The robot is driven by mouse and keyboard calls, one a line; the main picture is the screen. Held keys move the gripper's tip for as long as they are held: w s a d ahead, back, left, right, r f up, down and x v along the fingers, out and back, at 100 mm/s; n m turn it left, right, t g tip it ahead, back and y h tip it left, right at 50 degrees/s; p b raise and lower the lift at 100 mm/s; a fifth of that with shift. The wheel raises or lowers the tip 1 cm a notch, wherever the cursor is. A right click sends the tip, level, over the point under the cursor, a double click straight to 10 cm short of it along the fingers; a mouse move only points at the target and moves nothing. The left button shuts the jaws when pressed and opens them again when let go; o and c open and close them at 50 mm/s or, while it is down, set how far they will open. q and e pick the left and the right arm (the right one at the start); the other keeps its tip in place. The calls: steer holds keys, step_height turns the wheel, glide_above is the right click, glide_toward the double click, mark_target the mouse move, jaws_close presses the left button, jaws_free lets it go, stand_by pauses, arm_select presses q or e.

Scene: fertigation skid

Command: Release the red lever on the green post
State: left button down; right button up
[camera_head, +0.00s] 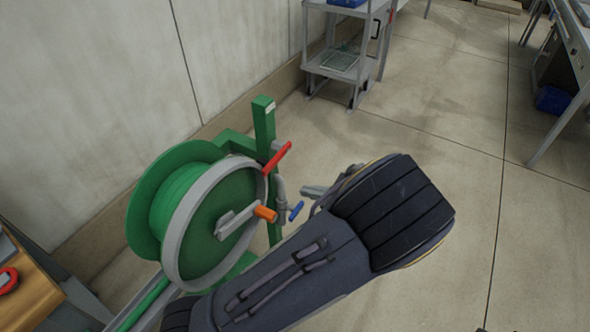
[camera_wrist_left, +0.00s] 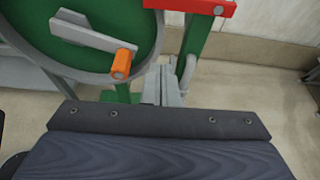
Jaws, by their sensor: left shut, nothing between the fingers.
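The red lever (camera_head: 277,159) is on the green post (camera_head: 264,125), tilted with its free end up and to the right. In the left wrist view the red lever (camera_wrist_left: 192,5) crosses the top edge, in front of the green post (camera_wrist_left: 196,36). My left gripper (camera_head: 311,191) is shut and empty, to the right of the post and lower in the picture than the lever, apart from it. Its closed fingers (camera_wrist_left: 162,84) show below the lever in the wrist view. My forearm hides part of the floor and the reel's base. My right gripper is not in view.
A green hose reel (camera_head: 212,225) with an orange crank handle (camera_head: 265,213) stands left of the post. A small blue handle (camera_head: 296,211) is just below my left gripper. A grey cart (camera_head: 345,65) stands behind. Open floor (camera_head: 440,110) lies to the right.

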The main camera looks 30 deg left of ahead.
arm_select(q)
steer(key=shift+w+d, duration=0.15)
steer(key=a, duration=0.9)
steer(key=shift+w+a+r, duration=0.25)
steer(key=shift+w+r, duration=0.1)
steer(key=shift+r, duration=0.05)
steer(key=shift+p, duration=0.35)
